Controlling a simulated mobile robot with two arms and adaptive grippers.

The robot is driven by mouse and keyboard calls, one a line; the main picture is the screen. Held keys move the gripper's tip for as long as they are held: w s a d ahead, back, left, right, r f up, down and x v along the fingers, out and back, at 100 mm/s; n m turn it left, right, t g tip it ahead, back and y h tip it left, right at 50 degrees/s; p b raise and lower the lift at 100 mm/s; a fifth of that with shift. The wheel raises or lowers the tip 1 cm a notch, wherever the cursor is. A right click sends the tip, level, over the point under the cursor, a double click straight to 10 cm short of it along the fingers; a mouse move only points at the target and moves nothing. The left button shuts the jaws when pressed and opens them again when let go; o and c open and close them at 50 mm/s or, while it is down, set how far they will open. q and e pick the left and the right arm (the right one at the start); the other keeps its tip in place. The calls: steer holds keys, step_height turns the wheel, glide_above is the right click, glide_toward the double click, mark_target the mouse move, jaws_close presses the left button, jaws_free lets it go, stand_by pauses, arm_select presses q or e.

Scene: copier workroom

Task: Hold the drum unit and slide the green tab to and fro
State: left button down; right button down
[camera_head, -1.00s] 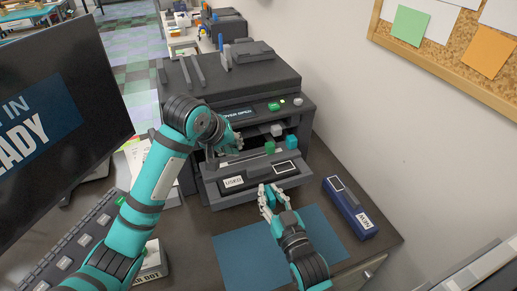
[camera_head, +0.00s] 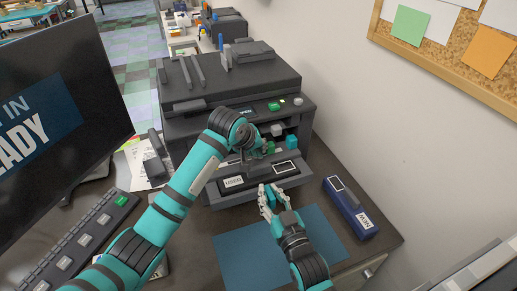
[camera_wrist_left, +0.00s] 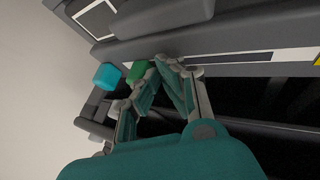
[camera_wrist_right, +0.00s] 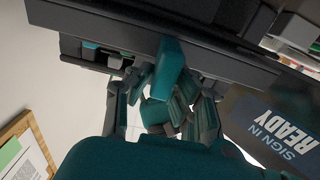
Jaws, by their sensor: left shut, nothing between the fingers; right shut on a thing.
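The used drum unit (camera_head: 208,191), dark with a "USED" label, sits at the front of the open copier (camera_head: 230,85). My right gripper (camera_head: 267,190) is shut on its front; the right wrist view shows a teal handle (camera_wrist_right: 170,55) at the fingers. The green tab (camera_head: 270,147) is on top, behind the drum's front, left of a teal block (camera_head: 291,142). My left gripper (camera_head: 260,153) is shut and empty over the drum. In the left wrist view its closed fingertips (camera_wrist_left: 160,63) are right beside the green tab (camera_wrist_left: 135,71); I cannot tell whether they touch.
A blue box labelled "NEW" (camera_head: 349,207) lies on the desk to the right. A blue mat (camera_head: 245,262) lies in front, mostly clear. A monitor (camera_head: 55,105) and keyboard (camera_head: 85,235) stand on the left; a wall is on the right.

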mark_target(270, 148)
arm_select(q)
steer(key=shift+w+d, duration=0.3)
steer(key=shift+d, duration=0.35)
steer(key=shift+w+d, duration=0.25)
steer(key=shift+d, duration=0.4)
